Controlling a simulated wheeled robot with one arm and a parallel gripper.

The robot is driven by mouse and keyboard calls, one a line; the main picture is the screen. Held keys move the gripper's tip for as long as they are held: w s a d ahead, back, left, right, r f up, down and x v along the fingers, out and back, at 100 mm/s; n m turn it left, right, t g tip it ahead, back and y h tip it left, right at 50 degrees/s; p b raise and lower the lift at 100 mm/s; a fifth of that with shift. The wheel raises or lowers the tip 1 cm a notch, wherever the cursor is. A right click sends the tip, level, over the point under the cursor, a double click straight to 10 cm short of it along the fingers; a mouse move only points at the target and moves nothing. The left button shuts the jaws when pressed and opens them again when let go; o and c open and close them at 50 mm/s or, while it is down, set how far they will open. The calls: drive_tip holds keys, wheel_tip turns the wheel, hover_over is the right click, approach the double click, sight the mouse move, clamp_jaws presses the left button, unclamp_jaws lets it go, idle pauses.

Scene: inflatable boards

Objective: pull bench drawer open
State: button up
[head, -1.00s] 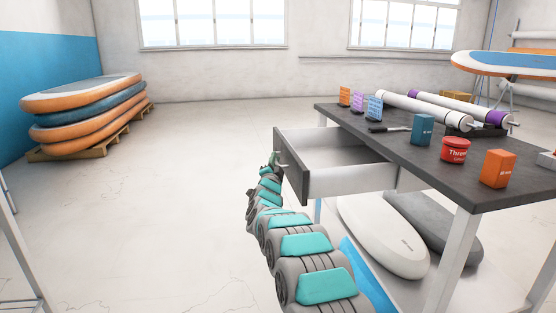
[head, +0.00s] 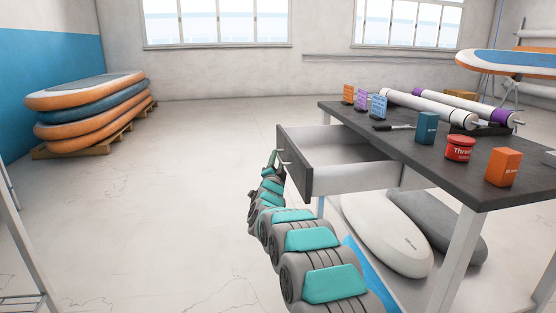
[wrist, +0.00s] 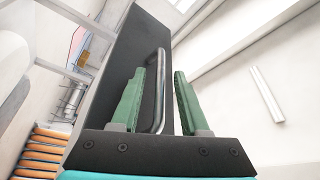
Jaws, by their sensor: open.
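The bench drawer stands out from the bench, its dark front panel (head: 296,170) well clear of the bench and its empty white inside (head: 345,160) showing. Its metal bar handle (wrist: 160,90) is on the front panel. My gripper (head: 272,160) is just left of the drawer front in the head view. The fingers do not close on the handle. Whether either finger touches it, I cannot tell.
The dark bench top (head: 450,165) carries an orange box (head: 503,167), a red tub (head: 460,148), a teal box (head: 426,128) and white rolls (head: 430,108). Boards (head: 385,235) lie on the lower shelf. Stacked boards (head: 90,105) stand far left. The floor left of my arm is clear.

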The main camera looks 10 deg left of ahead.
drive_tip(key=shift+b+v, duration=0.35)
drive_tip(key=shift+v, duration=2.55)
drive_tip(key=shift+d, duration=0.1)
drive_tip(key=s+d+f+n+g, duration=0.4)
drive_tip(key=s+d+g, duration=0.3)
drive_tip(key=s, duration=1.5)
drive_tip(key=s+d+f+n+g, duration=0.3)
drive_tip(key=s+d+g, duration=0.4)
drive_tip(key=s, duration=1.5)
drive_tip(key=s+d+f+n+g, duration=0.4)
drive_tip(key=s+d+g, duration=0.4)
drive_tip(key=s, duration=1.4)
drive_tip(key=d, duration=0.5)
drive_tip(key=shift+s+f+n, duration=0.3)
drive_tip(key=shift+s+n, duration=0.1)
